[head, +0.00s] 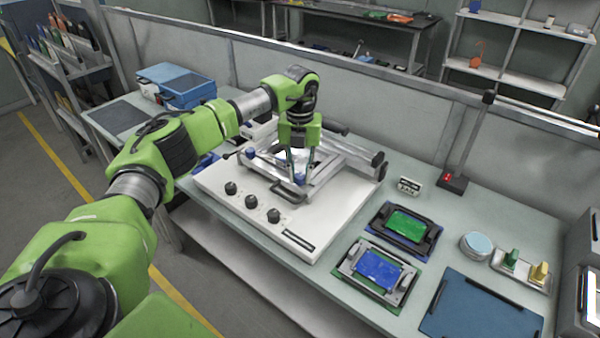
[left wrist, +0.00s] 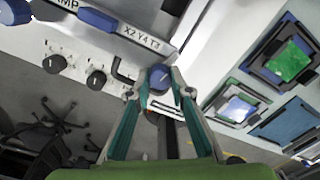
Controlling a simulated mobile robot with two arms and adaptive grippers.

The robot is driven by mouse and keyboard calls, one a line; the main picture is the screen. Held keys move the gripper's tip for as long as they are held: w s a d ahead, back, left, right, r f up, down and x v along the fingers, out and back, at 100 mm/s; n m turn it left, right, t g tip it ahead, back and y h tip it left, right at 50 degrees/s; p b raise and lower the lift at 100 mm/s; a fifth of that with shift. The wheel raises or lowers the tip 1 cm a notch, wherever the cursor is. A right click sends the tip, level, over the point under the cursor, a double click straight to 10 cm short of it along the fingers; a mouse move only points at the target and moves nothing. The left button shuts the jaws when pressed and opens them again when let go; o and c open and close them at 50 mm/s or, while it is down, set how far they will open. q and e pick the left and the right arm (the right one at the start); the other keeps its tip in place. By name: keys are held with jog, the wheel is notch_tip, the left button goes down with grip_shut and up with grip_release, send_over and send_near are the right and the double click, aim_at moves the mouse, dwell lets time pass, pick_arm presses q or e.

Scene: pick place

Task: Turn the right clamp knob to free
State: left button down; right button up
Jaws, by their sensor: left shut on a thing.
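The fixture stands on a white machine base (head: 228,187). My left gripper (head: 300,173) reaches down onto this knob from above. In the left wrist view its fingers (left wrist: 158,88) are shut on the knob's sides. A second blue knob (left wrist: 97,19) lies further left there. My right gripper is out of view.
Several black knobs (head: 251,201) line the front of the base. Right of it are a tray with a green board (head: 407,225) and one with a blue board (head: 378,269). A blue toolbox (head: 188,89) stands at the back left.

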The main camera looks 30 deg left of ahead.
pick_arm(q)
jog(key=m, duration=0.3)
jog(key=shift+m, duration=0.4)
jog(key=m, duration=0.3)
jog(key=shift+m, duration=0.3)
jog(key=m, duration=0.4)
jog(key=shift+m, duration=1.9)
jog(key=c, duration=1.8)
grip_release()
